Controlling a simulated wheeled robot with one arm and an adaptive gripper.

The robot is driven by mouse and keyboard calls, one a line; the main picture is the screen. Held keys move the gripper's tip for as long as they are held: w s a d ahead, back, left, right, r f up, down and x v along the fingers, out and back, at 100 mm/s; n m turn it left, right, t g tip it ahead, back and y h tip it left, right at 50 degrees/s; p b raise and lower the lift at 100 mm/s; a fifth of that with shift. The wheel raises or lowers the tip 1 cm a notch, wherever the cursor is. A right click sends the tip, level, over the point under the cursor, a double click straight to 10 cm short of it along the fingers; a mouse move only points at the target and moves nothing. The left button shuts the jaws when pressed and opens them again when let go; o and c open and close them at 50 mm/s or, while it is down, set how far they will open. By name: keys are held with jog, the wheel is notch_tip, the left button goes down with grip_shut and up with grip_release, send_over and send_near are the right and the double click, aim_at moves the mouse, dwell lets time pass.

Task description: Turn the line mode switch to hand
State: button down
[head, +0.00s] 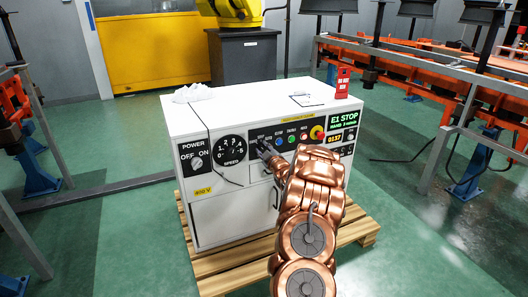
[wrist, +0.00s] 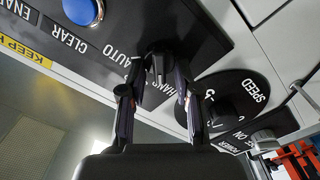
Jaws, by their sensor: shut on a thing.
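The white control cabinet (head: 232,212) has a black control panel along its front top edge. In the wrist view, the line mode switch (wrist: 160,48) is a small black knob on the black panel, with AUTO and HAND lettering beside it. My gripper (wrist: 156,82) has its two fingers on either side of the switch, closed on it. In the head view, my gripper (head: 264,146) reaches the panel just right of the speed dial (head: 231,150), and my copper arm hides part of the front. The switch's exact pointing direction is hard to tell.
A blue button (wrist: 84,10) sits close to the switch. The power knob (head: 196,162) is at left. A red tag (head: 343,82) stands on the cabinet top.

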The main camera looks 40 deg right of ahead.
jog(key=shift+s+d+f, duration=0.1)
jog(key=shift+f, duration=0.05)
dwell(0.4)
jog(key=c, duration=1.1)
grip_release()
jog(key=shift+d, duration=0.1)
jog(key=o, duration=0.3)
jog(key=shift+n, duration=0.3)
jog(key=shift+a, duration=0.2)
jog(key=v, duration=1.2)
